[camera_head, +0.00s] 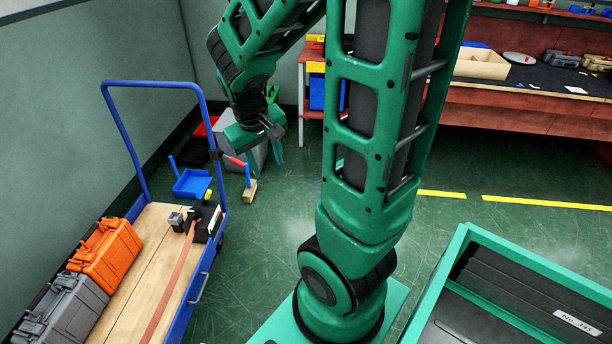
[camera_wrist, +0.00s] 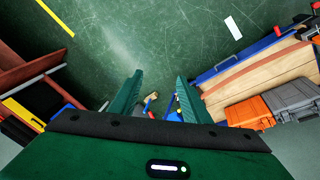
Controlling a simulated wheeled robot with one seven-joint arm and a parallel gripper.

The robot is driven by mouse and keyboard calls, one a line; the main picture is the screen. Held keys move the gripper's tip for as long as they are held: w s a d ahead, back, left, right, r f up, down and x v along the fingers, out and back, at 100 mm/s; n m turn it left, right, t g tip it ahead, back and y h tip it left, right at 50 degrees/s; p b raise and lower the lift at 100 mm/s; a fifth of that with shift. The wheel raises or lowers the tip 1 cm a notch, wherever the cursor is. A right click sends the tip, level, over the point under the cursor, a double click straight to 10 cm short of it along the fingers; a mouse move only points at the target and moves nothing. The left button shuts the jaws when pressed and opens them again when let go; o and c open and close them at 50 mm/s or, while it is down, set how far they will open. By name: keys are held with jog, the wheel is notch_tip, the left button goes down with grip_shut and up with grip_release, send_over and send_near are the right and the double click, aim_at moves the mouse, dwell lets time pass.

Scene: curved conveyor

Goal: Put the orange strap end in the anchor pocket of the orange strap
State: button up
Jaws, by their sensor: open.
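The orange strap (camera_head: 172,282) lies as a long flat band along the wooden deck of the blue cart in the head view. Its upper end reaches a black block (camera_head: 202,232) at the cart's far end, beside a small grey box (camera_head: 176,220). I cannot tell which part is the anchor pocket, or make out the loose strap end. My gripper (camera_head: 266,158) is raised beyond the cart's far end, to the right of it, apart from the strap. In the wrist view its two green fingers (camera_wrist: 160,77) are spread, with nothing held between them.
The cart (camera_head: 190,93) has a tall blue handle at its far end. An orange case (camera_head: 106,252) and a grey case (camera_head: 62,308) stand on its left side. A blue dustpan (camera_head: 192,184) and a brush (camera_head: 250,190) are near my gripper. Green floor is open right of the cart.

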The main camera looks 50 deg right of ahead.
jog(key=s+a+r+m+y, duration=0.1)
jog(key=s+r, duration=0.1)
jog(key=s, duration=0.6)
jog(key=s+a+r+m+g+y, duration=0.1)
jog(key=s+r+y, duration=0.1)
jog(key=s, duration=0.6)
jog(key=shift+a+r+m, duration=0.35)
jog(key=shift+r+m, duration=0.05)
jog(key=shift+r, duration=0.4)
jog(key=shift+w+f, duration=0.25)
jog(key=shift+w, duration=0.4)
